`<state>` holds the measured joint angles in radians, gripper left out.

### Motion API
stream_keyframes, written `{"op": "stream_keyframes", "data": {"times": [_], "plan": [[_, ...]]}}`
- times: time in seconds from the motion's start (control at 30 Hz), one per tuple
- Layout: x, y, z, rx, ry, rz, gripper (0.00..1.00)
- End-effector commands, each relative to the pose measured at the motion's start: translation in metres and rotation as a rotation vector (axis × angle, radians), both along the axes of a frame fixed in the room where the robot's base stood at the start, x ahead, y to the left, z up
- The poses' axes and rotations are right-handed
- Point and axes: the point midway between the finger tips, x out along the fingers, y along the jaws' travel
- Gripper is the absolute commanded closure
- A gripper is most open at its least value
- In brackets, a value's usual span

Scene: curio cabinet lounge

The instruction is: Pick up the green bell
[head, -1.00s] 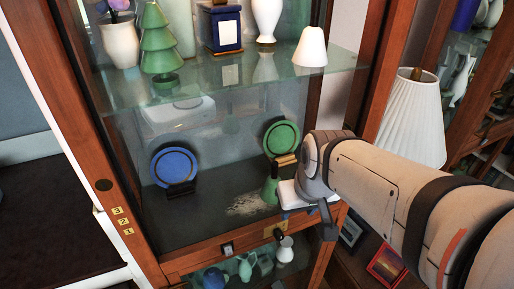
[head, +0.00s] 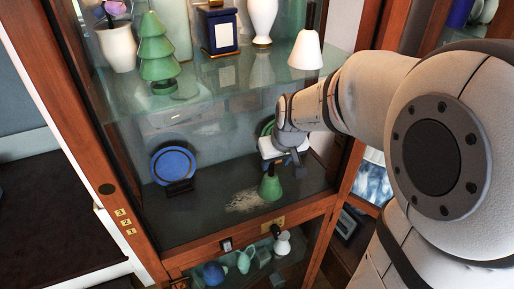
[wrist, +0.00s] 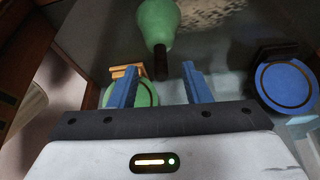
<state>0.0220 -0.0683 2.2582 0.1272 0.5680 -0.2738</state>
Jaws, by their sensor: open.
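The green bell (head: 270,187) stands upright on the cabinet's lower glass-fronted shelf. It also shows in the wrist view (wrist: 158,22), with its dark handle pointing toward my gripper. My gripper (wrist: 160,76) is open, its two blue fingers spread to either side of the handle's end with nothing gripped. I cannot tell how far the handle reaches between the fingers.
A blue plate (head: 174,164) on a stand is at left, and a green plate (wrist: 146,94) is mostly hidden behind my gripper. The glass shelf (head: 225,80) above holds a green tree, vases and a white bell.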

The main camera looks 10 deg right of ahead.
Motion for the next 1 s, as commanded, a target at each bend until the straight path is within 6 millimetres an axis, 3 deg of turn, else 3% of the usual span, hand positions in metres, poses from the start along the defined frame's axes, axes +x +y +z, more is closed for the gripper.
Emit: {"op": "stream_keyframes", "data": {"times": [0.2, 0.5, 0.8, 1.0], "plan": [[0.015, 0.002, -0.001, -0.001, 0.002, 0.001, 0.56], [0.029, 0.004, -0.042, -0.001, 0.003, -0.002, 0.56], [0.031, 0.004, -0.047, -0.001, 0.0, -0.003, 0.56], [0.031, 0.004, -0.047, -0.001, 0.0, -0.003, 0.71]]}}
